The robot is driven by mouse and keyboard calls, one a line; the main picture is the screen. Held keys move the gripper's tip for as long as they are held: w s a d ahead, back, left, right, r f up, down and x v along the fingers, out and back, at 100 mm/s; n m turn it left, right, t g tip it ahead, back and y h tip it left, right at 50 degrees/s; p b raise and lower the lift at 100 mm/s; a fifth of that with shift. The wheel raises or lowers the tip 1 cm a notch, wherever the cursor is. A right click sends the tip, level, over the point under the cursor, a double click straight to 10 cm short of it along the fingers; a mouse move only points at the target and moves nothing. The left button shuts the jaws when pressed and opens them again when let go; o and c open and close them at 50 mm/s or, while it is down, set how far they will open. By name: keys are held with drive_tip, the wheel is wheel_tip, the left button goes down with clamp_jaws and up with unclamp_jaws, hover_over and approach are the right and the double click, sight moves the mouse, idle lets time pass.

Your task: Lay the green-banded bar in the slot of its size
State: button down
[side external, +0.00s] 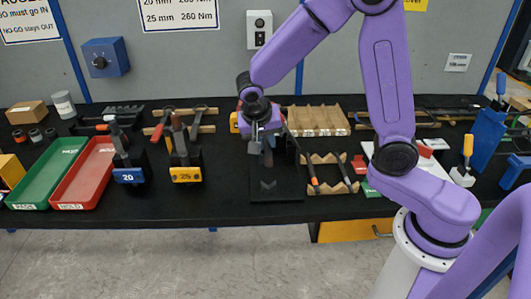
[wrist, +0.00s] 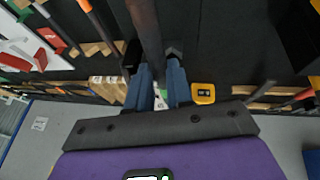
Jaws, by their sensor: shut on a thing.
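My gripper (wrist: 160,90) has two blue fingers shut on a dark brown bar (wrist: 147,30) in the wrist view. The bar runs away from the fingers toward the top edge. In the side view my gripper (side external: 264,140) is above a black stand (side external: 278,186) near the bench middle. A wooden slotted rack (side external: 318,120) with small labels on its front lies right of the gripper. Part of a labelled wooden rack (wrist: 108,80) shows in the wrist view.
A lower wooden rest (side external: 332,187) holds bars right of the stand. A green tray (side external: 45,175) and a red tray (side external: 85,175) lie at left. Tools marked 20 (side external: 130,176) and 25 (side external: 187,174) stand between. A yellow device (wrist: 203,94) is close to my fingers.

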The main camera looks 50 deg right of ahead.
drive_tip(key=shift+r, duration=0.6)
drive_tip(key=shift+d+r, duration=0.15)
drive_tip(key=shift+d+n, duration=0.4)
drive_tip(key=shift+n, duration=0.2)
drive_tip(key=w+d+r+n+t+y, duration=0.1)
drive_tip(key=w+d+r+n, duration=0.3)
drive_tip(key=w+r, duration=0.3)
drive_tip(key=w+d+r+n+t+y, duration=0.15)
drive_tip(key=w+d+r+n, duration=0.25)
drive_tip(key=w+r, duration=0.4)
drive_tip(key=s+d+f+m+h, duration=0.1)
drive_tip(key=d+f+m, duration=0.15)
drive_tip(key=d, duration=0.55)
drive_tip(key=s+d+f+m+h, duration=0.15)
drive_tip(key=d+f, duration=0.25)
drive_tip(key=d, duration=0.5)
drive_tip(key=s+d+f+m+g, duration=0.1)
drive_tip(key=s+d+f+m, duration=0.2)
drive_tip(key=s+d+f, duration=0.3)
drive_tip(key=s+d+f+m+g, duration=0.2)
drive_tip(key=s+d+f, duration=0.3)
drive_tip(key=d, duration=0.4)
drive_tip(key=shift+t, duration=0.25)
drive_tip(key=shift+w+a+f, duration=0.1)
drive_tip(key=shift+w+f, duration=0.05)
drive_tip(key=shift+f, duration=1.7)
drive_tip(key=shift+w+a+f, duration=0.1)
drive_tip(key=shift+f, duration=1.75)
